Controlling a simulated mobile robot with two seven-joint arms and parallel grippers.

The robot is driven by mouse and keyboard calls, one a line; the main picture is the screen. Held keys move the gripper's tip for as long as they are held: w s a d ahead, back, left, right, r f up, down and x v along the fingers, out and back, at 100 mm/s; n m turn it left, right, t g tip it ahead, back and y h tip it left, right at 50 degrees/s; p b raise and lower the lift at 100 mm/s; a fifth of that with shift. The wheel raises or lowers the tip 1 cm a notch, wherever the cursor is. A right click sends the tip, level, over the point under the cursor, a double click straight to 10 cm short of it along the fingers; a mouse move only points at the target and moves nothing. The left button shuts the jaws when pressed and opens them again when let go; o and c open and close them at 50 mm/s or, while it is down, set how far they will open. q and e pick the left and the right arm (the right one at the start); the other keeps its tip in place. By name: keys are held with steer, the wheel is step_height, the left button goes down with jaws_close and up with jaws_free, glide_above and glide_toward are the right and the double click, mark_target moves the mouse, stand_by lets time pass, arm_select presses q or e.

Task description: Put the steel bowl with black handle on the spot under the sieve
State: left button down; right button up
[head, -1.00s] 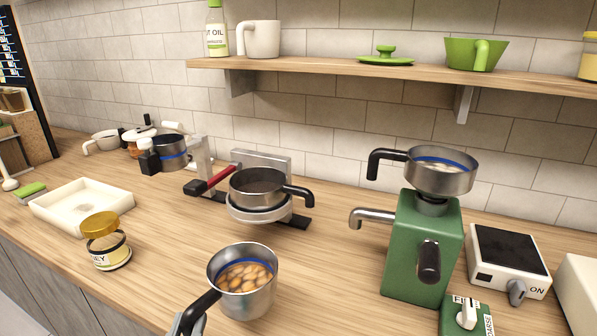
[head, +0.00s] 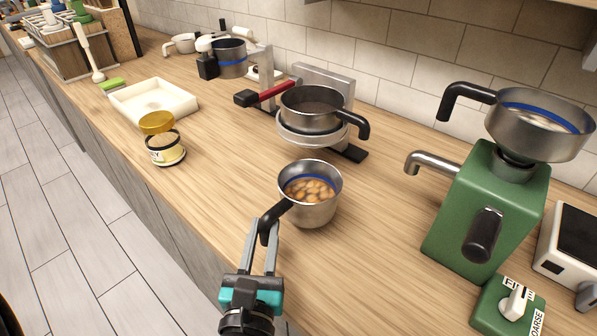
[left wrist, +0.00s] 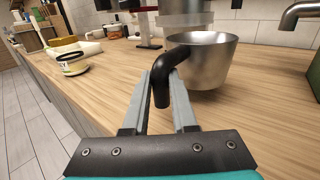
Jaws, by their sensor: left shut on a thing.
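A steel bowl with a black handle (head: 322,210) holds brown nuts and has a blue band inside its rim. It is upright on or just above the front of the counter. It also shows in the left wrist view (left wrist: 205,65). My left gripper (head: 264,230) is shut on its black handle. Behind it, a grey stand (head: 322,82) with a red-handled lever carries a second black-handled steel vessel (head: 308,108) over a pale round ring (head: 300,133). I cannot tell for sure which part is the sieve. My right gripper is not in view.
A green grinder (head: 490,215) with a steel hopper (head: 535,125) and spout stands right. A honey jar (head: 163,145) and white tray (head: 150,103) lie left. A blue-banded steel pot (head: 230,60) stands farther back. The counter (head: 385,190) between bowl and grinder is bare.

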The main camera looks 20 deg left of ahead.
mark_target(310, 190)
arm_select(q)
steer(key=x, duration=0.3)
steer(key=p+x, duration=0.1)
steer(key=x, duration=0.3)
steer(key=shift+r, duration=0.25)
steer(key=x, duration=0.7)
steer(key=shift+w+a+f, duration=0.1)
steer(key=shift+w+f, duration=0.15)
steer(key=shift+w, duration=0.1)
steer(key=shift+w+a, duration=0.2)
steer(key=shift+w, duration=0.35)
steer(key=shift+w+f, duration=0.1)
steer(key=shift+f+b, duration=1.1)
steer(key=shift+f, duration=0.6)
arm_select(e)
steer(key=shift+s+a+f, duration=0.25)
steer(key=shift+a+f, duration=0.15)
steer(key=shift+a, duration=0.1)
arm_select(q)
steer(key=shift+f, duration=0.15)
steer(key=c, duration=0.7)
jaws_free()
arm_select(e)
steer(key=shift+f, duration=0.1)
